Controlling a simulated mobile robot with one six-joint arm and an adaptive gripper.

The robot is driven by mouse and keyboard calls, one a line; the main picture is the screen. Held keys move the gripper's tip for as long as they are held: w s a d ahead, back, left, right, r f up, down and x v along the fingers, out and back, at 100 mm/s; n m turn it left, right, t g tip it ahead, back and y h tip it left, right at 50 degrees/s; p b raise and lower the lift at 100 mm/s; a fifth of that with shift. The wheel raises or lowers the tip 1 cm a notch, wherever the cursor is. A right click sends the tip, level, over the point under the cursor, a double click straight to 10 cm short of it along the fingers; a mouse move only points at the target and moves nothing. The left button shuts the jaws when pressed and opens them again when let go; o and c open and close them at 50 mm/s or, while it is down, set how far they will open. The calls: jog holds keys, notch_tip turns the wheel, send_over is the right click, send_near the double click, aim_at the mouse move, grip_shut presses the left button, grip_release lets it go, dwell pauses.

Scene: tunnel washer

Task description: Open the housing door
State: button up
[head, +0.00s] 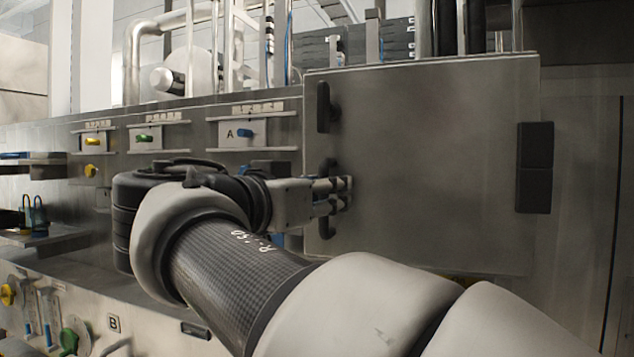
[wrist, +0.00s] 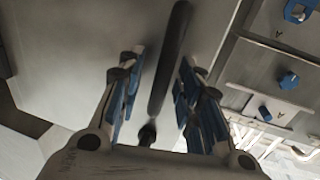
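The housing door (head: 430,165) is a flat grey metal panel at right of centre in the head view; it looks closed. An upright black handle (head: 323,107) sits near its upper left edge. A second dark handle piece (head: 327,167) is lower on that edge, partly hidden by my gripper (head: 340,195). In the wrist view, the door (wrist: 100,35) fills the upper left. A long black bar (wrist: 170,60) lies between the two blue-padded fingers of my gripper (wrist: 160,75), which is open. Gaps show between the bar and both fingers.
Left of the door, a panel carries small plates with coloured knobs, including a blue knob (head: 245,133) beside the letter A. Pipes (head: 160,30) stand behind at upper left.

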jog(key=shift+w+d, duration=0.1)
jog(key=shift+w, duration=0.1)
jog(key=shift+s, duration=0.1)
jog(key=shift+c, duration=0.8)
grip_shut()
